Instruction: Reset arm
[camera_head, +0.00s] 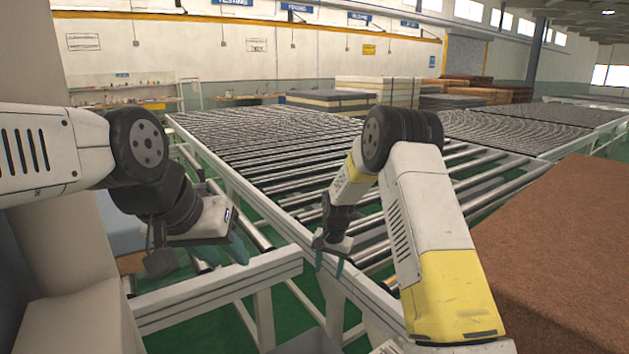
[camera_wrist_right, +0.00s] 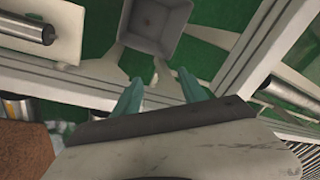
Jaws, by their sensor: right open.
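My left gripper (camera_head: 219,254) hangs over the rollers at the left. Its two teal fingertips are apart, with nothing seen between them. My right gripper (camera_head: 329,262) points down beside the white conveyor frame near the middle of the head view. In the right wrist view its teal fingers (camera_wrist_right: 160,90) are spread and empty, above a gap with a grey box-shaped part and green floor below. My right forearm crosses the front of the head view. No mattress is in either gripper.
A roller conveyor (camera_head: 280,140) runs away behind the grippers, with a white side rail (camera_head: 215,288) in front. A brown block (camera_head: 560,265) fills the right. A light-blue block (camera_head: 120,226) is partly hidden behind my left arm. Stacked mattresses (camera_head: 380,90) stand at the back.

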